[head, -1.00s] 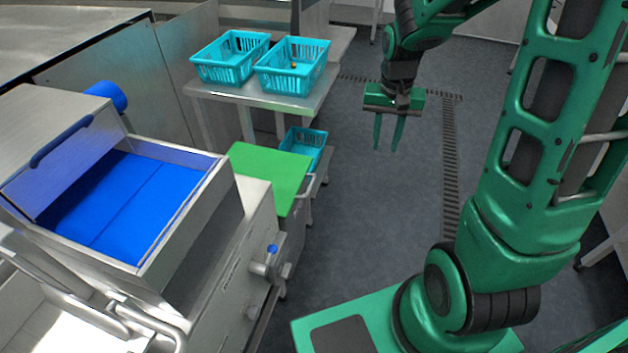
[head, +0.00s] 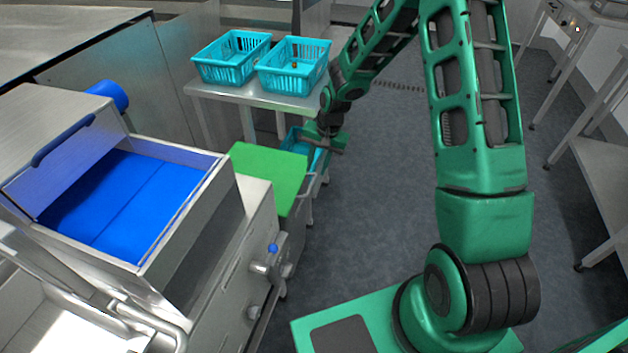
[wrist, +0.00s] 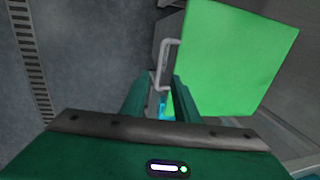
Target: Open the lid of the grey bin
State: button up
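The grey bin (wrist: 166,25) shows as a grey wall under a flat bright green lid (wrist: 235,60). The lid also shows in the head view (head: 268,178), lying flat and closed beside the steel machine. A pale bar handle (wrist: 166,62) sticks out at the lid's edge; it also shows in the head view (head: 306,186). My gripper (wrist: 160,84) is open and empty, and its fingers point toward the handle. The handle appears near and between the fingertips; I cannot tell whether they touch. In the head view my gripper (head: 325,145) is beyond the lid, its fingers mostly hidden.
Two turquoise baskets (head: 232,72) (head: 310,65) stand on a steel table (head: 240,96) behind the bin. Another turquoise basket (head: 290,140) sits low beneath, partly behind my gripper. The steel machine with a blue tray (head: 130,205) is at left. Open floor (head: 390,170) lies right.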

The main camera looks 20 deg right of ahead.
aim_at(312, 184)
jog(key=f, duration=0.5)
jog(key=a+f, duration=0.1)
jog(key=f, duration=0.1)
jog(key=shift+w+f, duration=0.2)
jog(key=shift+w, duration=0.2)
